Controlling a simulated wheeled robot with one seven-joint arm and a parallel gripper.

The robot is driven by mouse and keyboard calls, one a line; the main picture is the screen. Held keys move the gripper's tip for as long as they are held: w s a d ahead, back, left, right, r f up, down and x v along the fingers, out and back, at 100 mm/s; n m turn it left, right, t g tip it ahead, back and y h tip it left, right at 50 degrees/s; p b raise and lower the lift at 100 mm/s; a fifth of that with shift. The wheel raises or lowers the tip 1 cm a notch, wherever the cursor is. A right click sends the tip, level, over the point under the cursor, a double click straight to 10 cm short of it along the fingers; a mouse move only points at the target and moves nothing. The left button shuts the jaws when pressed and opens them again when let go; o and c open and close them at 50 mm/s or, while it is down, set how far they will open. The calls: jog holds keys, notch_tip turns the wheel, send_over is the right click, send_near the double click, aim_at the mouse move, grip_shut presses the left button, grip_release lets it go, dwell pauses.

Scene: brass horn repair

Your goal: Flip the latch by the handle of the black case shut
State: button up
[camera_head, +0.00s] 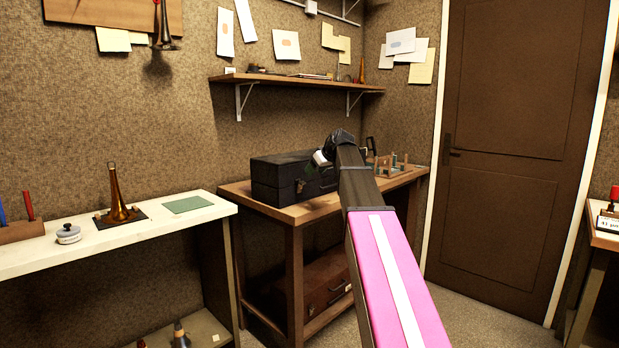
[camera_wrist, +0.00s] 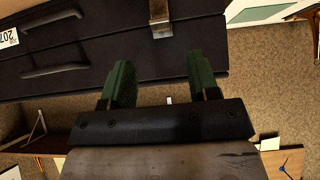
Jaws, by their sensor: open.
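The black case (camera_head: 275,178) stands on the wooden bench, partly hidden by my arm. In the wrist view its dark body (camera_wrist: 100,45) fills the upper left and middle. A metal latch (camera_wrist: 160,18) shows on it at the top edge, cut off by the frame; I cannot tell whether it is flipped open or shut. A dark handle bar (camera_wrist: 55,70) lies to its left. My gripper (camera_wrist: 158,75) is open, its two green fingers apart with nothing held between them. The latch appears beyond the fingertips, roughly in line with the gap. In the head view my gripper (camera_head: 314,166) is beside the case.
The wooden bench (camera_head: 312,211) also bears a small wooden rack (camera_head: 385,166) at right. A wall shelf (camera_head: 290,84) hangs above. A white table (camera_head: 160,218) with a brass horn bell (camera_head: 115,200) stands at left. A brown case (camera_head: 325,285) lies below the bench.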

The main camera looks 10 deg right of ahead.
jog(key=shift+v, duration=0.75)
jog(key=n+t+y, duration=0.5)
jog(key=n+t, duration=0.2)
jog(key=n, duration=2.9)
send_near(304, 183)
jog(key=x, duration=0.9)
